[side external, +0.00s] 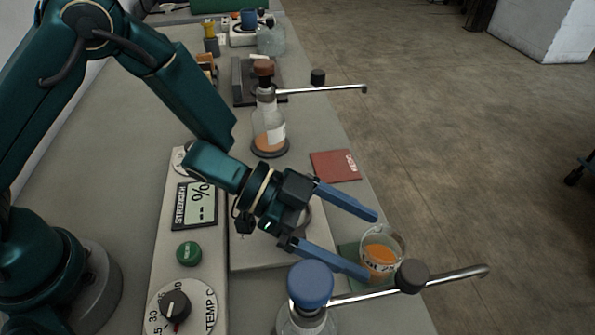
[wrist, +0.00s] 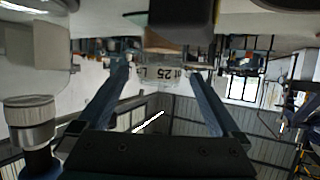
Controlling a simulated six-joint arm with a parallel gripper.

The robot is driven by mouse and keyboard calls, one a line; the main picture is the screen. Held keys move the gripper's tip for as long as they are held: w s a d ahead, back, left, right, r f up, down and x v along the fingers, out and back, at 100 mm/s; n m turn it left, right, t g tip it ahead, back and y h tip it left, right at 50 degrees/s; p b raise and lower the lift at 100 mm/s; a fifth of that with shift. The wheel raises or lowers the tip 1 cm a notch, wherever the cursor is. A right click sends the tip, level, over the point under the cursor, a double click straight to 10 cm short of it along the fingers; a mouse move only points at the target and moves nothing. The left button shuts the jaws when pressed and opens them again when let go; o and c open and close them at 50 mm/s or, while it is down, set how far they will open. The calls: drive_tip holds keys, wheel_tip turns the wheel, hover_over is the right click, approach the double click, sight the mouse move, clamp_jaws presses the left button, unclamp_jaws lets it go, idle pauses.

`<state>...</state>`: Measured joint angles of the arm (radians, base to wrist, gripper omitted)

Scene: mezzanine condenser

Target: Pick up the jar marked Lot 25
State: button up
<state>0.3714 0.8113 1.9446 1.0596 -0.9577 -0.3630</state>
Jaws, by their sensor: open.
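The jar (side external: 381,258) is a small clear glass vessel with orange contents and a label too small to read in the side view. It stands near the bench's right edge, on or beside a green mat (side external: 348,252). I cannot tell whether either finger touches the jar.
A blue-capped bottle (side external: 311,286) stands just in front of the gripper. A metal rod (side external: 452,278) with a dark knob (side external: 412,276) crosses close to the jar. A flask (side external: 268,138) and a red booklet (side external: 336,165) lie farther back. A control panel (side external: 188,222) is left.

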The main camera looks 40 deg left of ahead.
drive_tip(key=shift+x, duration=1.4)
drive_tip(key=c, duration=1.5)
